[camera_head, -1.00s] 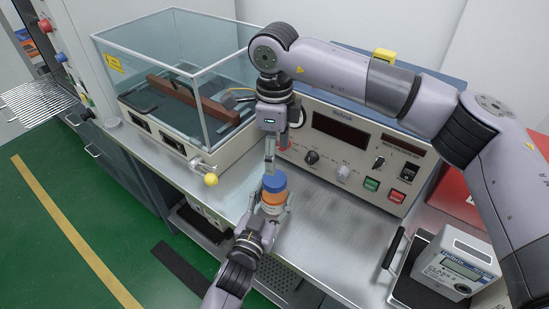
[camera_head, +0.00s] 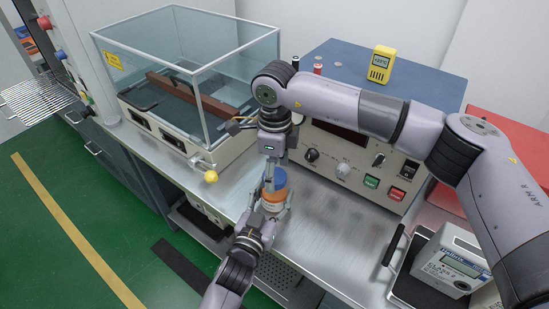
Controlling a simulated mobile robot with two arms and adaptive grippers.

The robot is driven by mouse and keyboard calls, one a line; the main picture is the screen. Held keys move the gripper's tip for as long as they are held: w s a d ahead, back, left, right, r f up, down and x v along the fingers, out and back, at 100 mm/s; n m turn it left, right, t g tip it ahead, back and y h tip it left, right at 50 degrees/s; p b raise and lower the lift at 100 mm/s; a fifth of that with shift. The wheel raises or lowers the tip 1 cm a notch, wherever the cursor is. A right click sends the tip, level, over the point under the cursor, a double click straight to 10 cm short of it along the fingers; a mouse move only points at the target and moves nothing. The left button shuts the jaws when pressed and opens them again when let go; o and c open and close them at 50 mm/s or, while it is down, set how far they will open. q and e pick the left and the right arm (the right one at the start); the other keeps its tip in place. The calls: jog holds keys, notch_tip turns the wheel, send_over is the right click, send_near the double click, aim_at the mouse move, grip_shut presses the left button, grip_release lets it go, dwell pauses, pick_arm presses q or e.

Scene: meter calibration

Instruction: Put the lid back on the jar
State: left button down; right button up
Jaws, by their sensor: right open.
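The jar (camera_head: 273,197) is orange with a pale lower part and stands upright above the bench. My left gripper (camera_head: 270,208) comes from below, with its fingers on both sides of the jar's lower part, shut on it. The blue lid (camera_head: 279,178) sits at the top of the jar; whether it is fully seated cannot be told. My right gripper (camera_head: 271,182) points down from above and is open at the lid. One finger passes in front of the lid's left part; the other finger is not clearly visible.
A glass-walled case (camera_head: 190,75) stands at the left. A grey instrument (camera_head: 340,165) with knobs and buttons is close behind the jar. A white meter (camera_head: 453,262) lies at the lower right. A yellow device (camera_head: 381,64) stands on the blue top. The bench middle is clear.

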jog(key=shift+f, duration=0.3)
jog(key=shift+c, duration=0.4)
jog(key=c, duration=1.2)
jog(key=shift+o, duration=0.2)
jog(key=o, duration=1.4)
notch_tip(320, 180, up, 12)
